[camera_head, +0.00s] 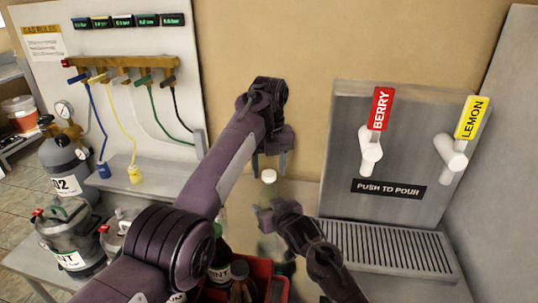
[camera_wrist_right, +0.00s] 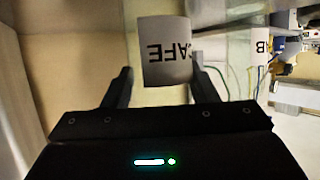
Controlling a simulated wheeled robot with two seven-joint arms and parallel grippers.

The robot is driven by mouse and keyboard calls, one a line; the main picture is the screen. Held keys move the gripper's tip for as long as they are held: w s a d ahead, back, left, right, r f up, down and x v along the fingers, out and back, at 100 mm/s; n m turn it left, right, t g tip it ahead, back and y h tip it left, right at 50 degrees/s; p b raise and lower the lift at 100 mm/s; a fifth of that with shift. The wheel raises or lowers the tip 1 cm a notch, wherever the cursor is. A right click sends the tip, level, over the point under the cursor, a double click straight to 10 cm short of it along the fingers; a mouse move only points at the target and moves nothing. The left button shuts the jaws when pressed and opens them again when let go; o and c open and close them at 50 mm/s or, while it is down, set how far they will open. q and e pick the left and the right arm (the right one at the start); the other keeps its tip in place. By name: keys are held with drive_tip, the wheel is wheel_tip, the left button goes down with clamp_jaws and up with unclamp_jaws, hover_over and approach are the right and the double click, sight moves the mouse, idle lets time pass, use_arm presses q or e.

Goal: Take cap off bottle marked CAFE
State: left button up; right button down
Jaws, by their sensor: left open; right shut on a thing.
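The CAFE bottle shows in the right wrist view, where its white label (camera_wrist_right: 168,52) reads upside down. My right gripper (camera_wrist_right: 160,80) is shut on this bottle, with one finger on each side. In the head view my right gripper (camera_head: 270,213) is low in the middle and hides much of the clear bottle. A white cap (camera_head: 269,176) shows at the top of that bottle. My left gripper (camera_head: 271,160) is open with its fingers pointing down, just above the cap and apart from it.
Taps marked BERRY (camera_head: 379,110) and LEMON (camera_head: 470,120) stand at the right above a slatted drip tray (camera_head: 440,240). A red crate (camera_head: 262,268) with dark bottles is below. A gas cylinder (camera_head: 65,165) and lidded jars (camera_head: 68,225) stand at the left.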

use_arm(q)
drive_tip(key=shift+f, duration=0.3)
drive_tip(key=c, duration=1)
drive_tip(key=n, duration=1.7)
drive_tip(key=shift+r, duration=0.1)
drive_tip(key=n, duration=0.7)
